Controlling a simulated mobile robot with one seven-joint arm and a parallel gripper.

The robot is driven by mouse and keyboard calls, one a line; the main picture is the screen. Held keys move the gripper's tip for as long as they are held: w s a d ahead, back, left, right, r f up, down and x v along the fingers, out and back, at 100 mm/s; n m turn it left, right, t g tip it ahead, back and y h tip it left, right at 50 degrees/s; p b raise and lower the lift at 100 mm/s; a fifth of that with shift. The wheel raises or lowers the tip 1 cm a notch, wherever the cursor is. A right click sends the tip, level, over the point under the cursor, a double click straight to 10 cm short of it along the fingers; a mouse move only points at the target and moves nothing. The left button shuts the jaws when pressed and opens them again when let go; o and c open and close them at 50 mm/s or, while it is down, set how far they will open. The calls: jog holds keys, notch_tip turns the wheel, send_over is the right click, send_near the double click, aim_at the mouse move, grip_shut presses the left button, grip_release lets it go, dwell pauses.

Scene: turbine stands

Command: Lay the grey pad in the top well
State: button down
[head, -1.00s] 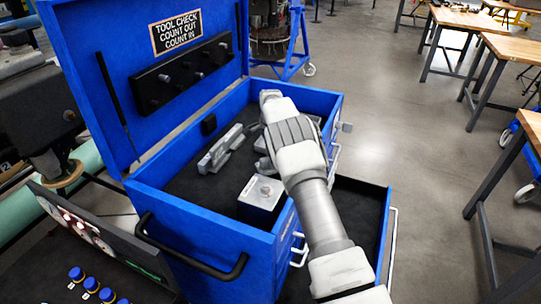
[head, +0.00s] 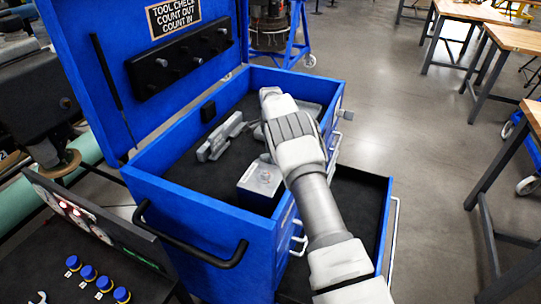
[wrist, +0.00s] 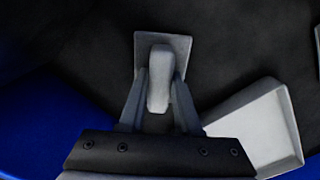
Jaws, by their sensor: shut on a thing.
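The grey pad (wrist: 146,44) is a small square plate with a pale upright grip on top. In the wrist view my gripper (wrist: 160,82) is shut on that grip, one finger on each side. The top well (head: 222,170) is the dark-lined open top of the blue chest. The pad is over its dark floor; I cannot tell whether it touches. In the head view my arm's end reaches into the well's right part and hides the fingers and most of the pad.
A pale shallow tray (wrist: 255,128) lies right of the pad in the wrist view. A grey box with a knob (head: 262,178) and a grey metal tool (head: 222,137) sit in the well. Blue walls surround it. A lower drawer (head: 352,215) stands open.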

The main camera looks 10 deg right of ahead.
jog(key=shift+f, duration=0.15)
jog(key=shift+c, duration=1.8)
grip_release()
jog(key=shift+r+p, duration=1.4)
jog(key=shift+r, duration=2.1)
